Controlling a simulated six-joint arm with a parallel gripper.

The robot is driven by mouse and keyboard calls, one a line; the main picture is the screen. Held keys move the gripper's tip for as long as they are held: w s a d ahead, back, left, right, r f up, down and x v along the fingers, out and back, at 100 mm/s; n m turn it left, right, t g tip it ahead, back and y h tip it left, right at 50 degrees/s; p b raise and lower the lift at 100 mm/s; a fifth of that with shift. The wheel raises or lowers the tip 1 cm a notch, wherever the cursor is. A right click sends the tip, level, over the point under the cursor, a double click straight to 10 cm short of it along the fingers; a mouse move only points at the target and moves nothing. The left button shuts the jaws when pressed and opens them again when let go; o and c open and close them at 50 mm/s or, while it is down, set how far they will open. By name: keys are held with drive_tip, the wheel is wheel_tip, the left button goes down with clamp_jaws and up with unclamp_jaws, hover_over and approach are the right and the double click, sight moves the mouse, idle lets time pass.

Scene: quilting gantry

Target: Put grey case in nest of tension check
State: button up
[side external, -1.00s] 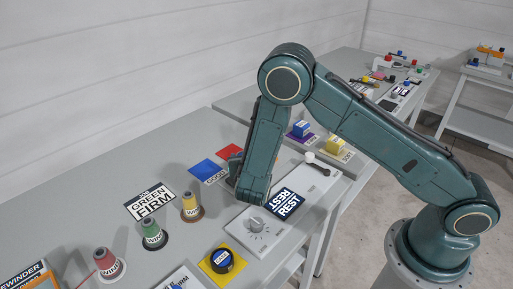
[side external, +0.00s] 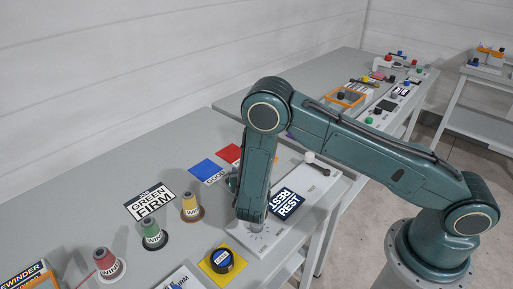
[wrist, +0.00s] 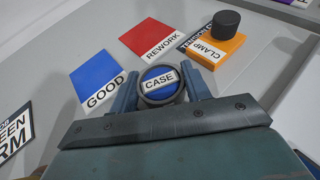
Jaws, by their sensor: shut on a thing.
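My gripper (wrist: 162,88) is shut on the grey case (wrist: 146,97) in the wrist view. The case is a round dark grey piece with a blue top and a white CASE label, held between the two fingers. Beyond it at the upper right is an orange block (wrist: 232,51) labelled CLAMP with a black knob on top. It partly covers a dark printed label (wrist: 192,38) that I cannot fully read. I cannot make out the nest itself. In the side view my arm hides the clamp, the case and most of my gripper.
A blue GOOD card (wrist: 95,72) and a red REWORK card (wrist: 150,33) lie flat beyond the case. In the side view, several spools (side external: 152,233), a round black piece on a yellow mat (side external: 205,266) and a REST card (side external: 287,203) stand around.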

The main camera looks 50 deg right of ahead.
drive_tip(key=shift+f, duration=0.15)
drive_tip(key=o, duration=1)
drive_tip(key=shift+c, duration=0.2)
drive_tip(key=v, duration=1.2)
drive_tip(key=shift+r, duration=0.3)
